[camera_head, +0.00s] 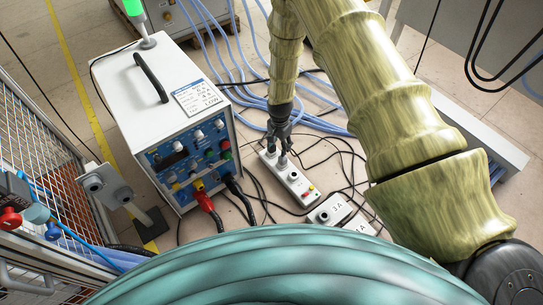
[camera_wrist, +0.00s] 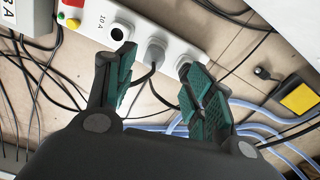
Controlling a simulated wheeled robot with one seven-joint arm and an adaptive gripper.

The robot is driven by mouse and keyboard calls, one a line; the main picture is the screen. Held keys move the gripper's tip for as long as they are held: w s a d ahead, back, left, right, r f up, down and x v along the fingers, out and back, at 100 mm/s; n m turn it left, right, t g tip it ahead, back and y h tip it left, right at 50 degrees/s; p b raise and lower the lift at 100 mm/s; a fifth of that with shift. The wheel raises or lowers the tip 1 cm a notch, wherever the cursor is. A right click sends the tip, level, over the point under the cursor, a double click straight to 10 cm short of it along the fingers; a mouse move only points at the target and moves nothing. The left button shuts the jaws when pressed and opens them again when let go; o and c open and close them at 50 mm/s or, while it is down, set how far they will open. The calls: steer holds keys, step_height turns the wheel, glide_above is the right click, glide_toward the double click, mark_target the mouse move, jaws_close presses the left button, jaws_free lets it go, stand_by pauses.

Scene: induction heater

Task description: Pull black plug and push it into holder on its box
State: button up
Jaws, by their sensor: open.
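My gripper (camera_head: 280,136) is open, low over the white socket strip (camera_head: 303,186). In the wrist view its green-padded fingers (camera_wrist: 160,60) are spread on either side of a grey plug (camera_wrist: 155,47) with a dark cable, seated in the strip (camera_wrist: 138,22). I cannot tell whether they touch it. Another round fitting at the strip's end is partly hidden by the right finger. A black plug (camera_head: 234,187) with a thick black cable is at the front of the white-and-blue heater unit (camera_head: 186,160). A small black connector (camera_wrist: 262,73) lies near the floor in the wrist view.
A red plug (camera_head: 205,202) sits in the unit's front. A white box marked "3 A" (camera_head: 331,208) lies beside the strip. Blue hoses (camera_head: 240,92) and loose black cables cross the floor. A wire-mesh rack (camera_head: 40,130) stands at left.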

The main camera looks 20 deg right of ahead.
steer(key=m+b, duration=0.2)
steer(key=b, duration=0.3)
glide_above(272, 148)
steer(key=f, duration=0.2)
steer(key=shift+w+d+f, duration=0.2)
steer(key=shift+w+f, duration=0.1)
steer(key=shift+w+r, duration=0.15)
steer(key=shift+w, duration=0.35)
step_height(272, 148, down, 5)
steer(key=b, duration=0.4)
steer(key=shift+f+b, duration=0.6)
steer(key=shift+f, duration=1.45)
steer(key=shift+p, duration=0.6)
